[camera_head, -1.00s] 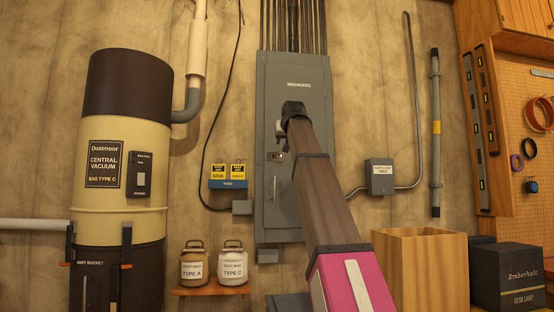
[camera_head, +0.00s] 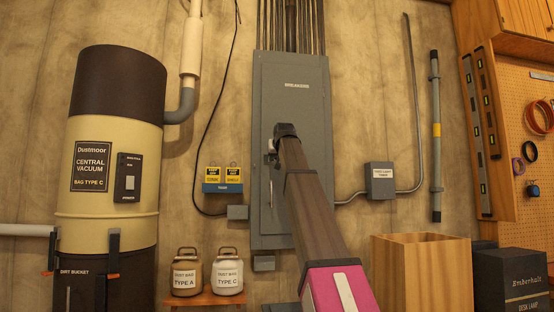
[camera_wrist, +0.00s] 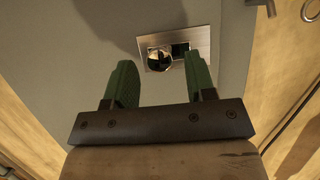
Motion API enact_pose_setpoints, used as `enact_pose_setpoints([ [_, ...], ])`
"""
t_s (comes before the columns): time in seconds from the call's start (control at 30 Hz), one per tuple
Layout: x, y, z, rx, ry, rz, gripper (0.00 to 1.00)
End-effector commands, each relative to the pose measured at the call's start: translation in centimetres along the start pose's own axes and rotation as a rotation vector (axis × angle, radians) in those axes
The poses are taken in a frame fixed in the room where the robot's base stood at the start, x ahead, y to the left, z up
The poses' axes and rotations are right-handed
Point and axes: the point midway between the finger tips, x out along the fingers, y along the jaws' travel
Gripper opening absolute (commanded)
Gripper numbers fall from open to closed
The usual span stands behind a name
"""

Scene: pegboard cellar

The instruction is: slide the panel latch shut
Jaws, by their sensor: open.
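The grey breaker panel (camera_head: 291,100) stands upright on the wall, its door closed. Its latch shows in the wrist view as a bright metal plate (camera_wrist: 203,42) with a round shiny knob (camera_wrist: 159,60) at the left part and a dark slot to the right. My gripper (camera_wrist: 160,62) is open, with its two green fingers apart and the knob showing between their tips. I cannot tell whether the fingers reach around the knob or stop short of it. In the head view my arm covers part of the panel and hides most of the latch.
A pull handle (camera_head: 271,193) is on the panel below the latch. A small grey box (camera_head: 380,180) with conduit is to the right. Dust bag jars (camera_head: 228,274) stand on a shelf at lower left. An open wooden box (camera_head: 420,238) is at lower right.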

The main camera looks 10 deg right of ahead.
Motion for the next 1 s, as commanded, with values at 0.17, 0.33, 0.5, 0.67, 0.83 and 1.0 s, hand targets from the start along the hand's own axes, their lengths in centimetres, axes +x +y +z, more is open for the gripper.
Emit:
enact_pose_setpoints([
  [0.17,1.1,0.0,0.0,0.000,-0.001,0.000,0.50],
  [0.33,1.2,0.0,0.0,0.000,-0.001,0.000,0.50],
  [0.5,1.2,0.0,0.0,0.000,-0.001,0.000,0.34],
  [0.67,1.2,0.0,0.0,0.000,-0.001,0.000,0.00],
  [0.83,1.2,-0.1,0.0,0.000,0.000,0.000,0.00],
  [1.0,1.2,-1.7,0.0,-0.001,-0.001,-0.003,0.00],
])
